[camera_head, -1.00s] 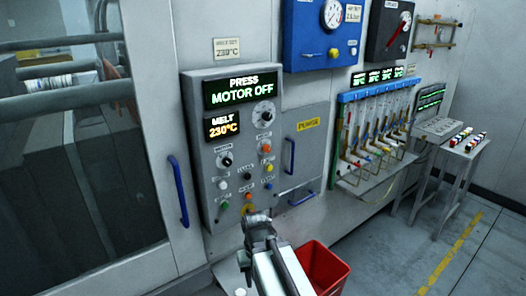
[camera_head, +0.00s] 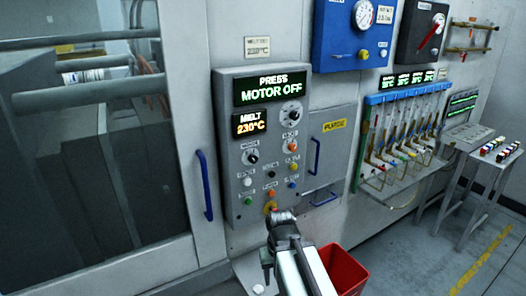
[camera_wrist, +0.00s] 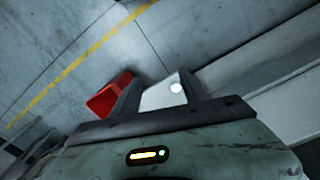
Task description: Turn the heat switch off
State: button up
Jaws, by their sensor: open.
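The grey control panel (camera_head: 262,185) stands on the machine wall in the head view. Its upper display reads "PRESS MOTOR OFF" and a smaller display (camera_head: 249,123) reads "MELT 230°C". Below are a black rotary knob (camera_head: 252,158), an orange control (camera_head: 293,143) and several coloured buttons. Their small labels are too blurred to tell which is the heat switch.
A red bin (camera_head: 345,272) stands on the floor right of my arm; it also shows in the wrist view (camera_wrist: 108,97). Blue handles (camera_head: 204,185) flank the panel. A blue rack (camera_head: 405,95) with a shelf and a small table (camera_head: 497,152) stand to the right.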

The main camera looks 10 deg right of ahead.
aim_at(293, 147)
jog(key=u, duration=2.15)
jog(key=k, duration=1.35)
jog(key=z, duration=0.85)
jog(key=i, duration=1)
jog(key=u, duration=0.1)
